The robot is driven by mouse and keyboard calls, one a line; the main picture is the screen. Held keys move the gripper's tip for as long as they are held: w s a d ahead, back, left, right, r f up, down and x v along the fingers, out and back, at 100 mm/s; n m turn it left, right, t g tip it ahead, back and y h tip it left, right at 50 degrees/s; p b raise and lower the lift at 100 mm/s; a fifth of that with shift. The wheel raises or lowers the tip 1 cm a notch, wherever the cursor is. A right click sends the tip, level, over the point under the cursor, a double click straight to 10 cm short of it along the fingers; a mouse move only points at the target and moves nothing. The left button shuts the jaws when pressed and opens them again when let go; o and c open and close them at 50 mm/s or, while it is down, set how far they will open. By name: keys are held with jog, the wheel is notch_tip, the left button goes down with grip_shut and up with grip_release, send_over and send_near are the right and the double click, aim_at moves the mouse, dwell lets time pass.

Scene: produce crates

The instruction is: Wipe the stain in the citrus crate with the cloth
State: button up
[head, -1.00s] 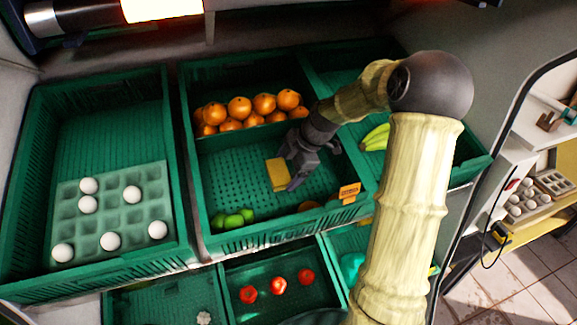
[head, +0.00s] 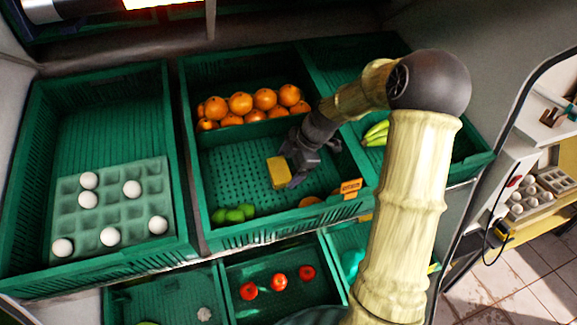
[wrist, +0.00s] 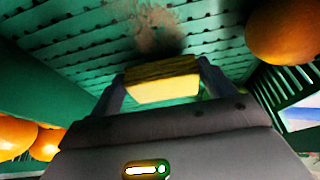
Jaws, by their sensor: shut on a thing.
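The citrus crate (head: 222,243) is green, with a row of oranges (head: 240,103) at its back, limes (head: 235,214) at front left and a partly hidden orange (head: 310,201) near the front wall. My gripper (head: 288,168) is inside it, shut on a yellow folded cloth (head: 278,172). The wrist view also shows the cloth (wrist: 162,80) between my two fingers. A brownish stain (wrist: 158,28) marks the perforated floor just beyond the cloth there. I cannot tell whether the cloth touches the floor. I cannot make out the stain in the head view.
A green crate with an egg tray (head: 100,222) is at left. A crate with bananas (head: 377,131) is at right. A lower crate holds red tomatoes (head: 278,281). The bare floor left of the cloth is free.

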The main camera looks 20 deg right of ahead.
jog(key=shift+w+f+b, duration=0.2)
jog(key=shift+f+b, duration=0.45)
jog(key=shift+f, duration=0.15)
dwell(0.4)
